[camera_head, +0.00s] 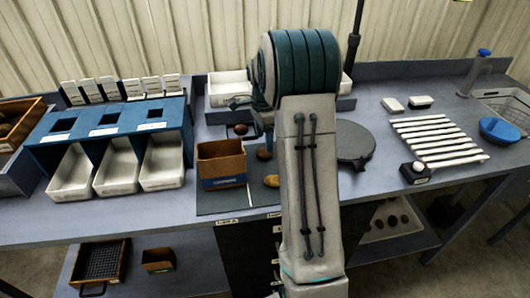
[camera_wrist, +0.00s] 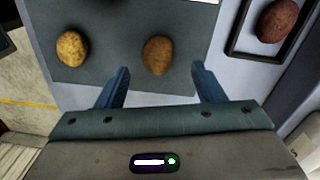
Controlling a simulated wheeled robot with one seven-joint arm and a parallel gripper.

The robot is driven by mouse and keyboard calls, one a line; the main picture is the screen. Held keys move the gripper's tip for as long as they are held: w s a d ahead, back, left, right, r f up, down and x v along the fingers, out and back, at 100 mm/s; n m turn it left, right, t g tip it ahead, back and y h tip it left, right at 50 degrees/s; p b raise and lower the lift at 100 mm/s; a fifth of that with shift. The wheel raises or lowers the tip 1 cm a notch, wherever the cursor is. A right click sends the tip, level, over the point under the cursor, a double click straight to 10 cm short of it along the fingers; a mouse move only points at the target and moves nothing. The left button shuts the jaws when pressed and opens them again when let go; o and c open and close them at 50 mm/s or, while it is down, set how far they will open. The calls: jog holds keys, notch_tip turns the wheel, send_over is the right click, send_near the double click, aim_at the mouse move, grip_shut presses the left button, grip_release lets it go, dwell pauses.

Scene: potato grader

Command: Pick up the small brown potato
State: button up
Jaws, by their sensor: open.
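The small brown potato (camera_wrist: 157,55) lies on a dark grey mat (camera_wrist: 205,75) in the wrist view. It shows between and just beyond the fingertips of my gripper (camera_wrist: 160,70), which is open and empty. The height gap between fingers and potato is hard to tell. In the head view a brown potato (camera_head: 264,154) shows beside my arm, below the gripper. A yellower potato (camera_wrist: 71,48) lies to its left on the mat in the wrist view and also shows in the head view (camera_head: 271,181).
A reddish potato (camera_wrist: 277,20) sits in a dark-rimmed tray at the wrist view's right. A cardboard box (camera_head: 221,164) stands on the mat left of the potatoes. A round dark plate (camera_head: 355,141) is right of my arm. White bins (camera_head: 118,172) stand farther left.

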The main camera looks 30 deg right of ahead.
aim_at(265, 153)
jog(key=f+p, duration=0.1)
jog(key=f, duration=0.4)
jog(key=shift+s, duration=0.2)
jog(key=c, duration=1.1)
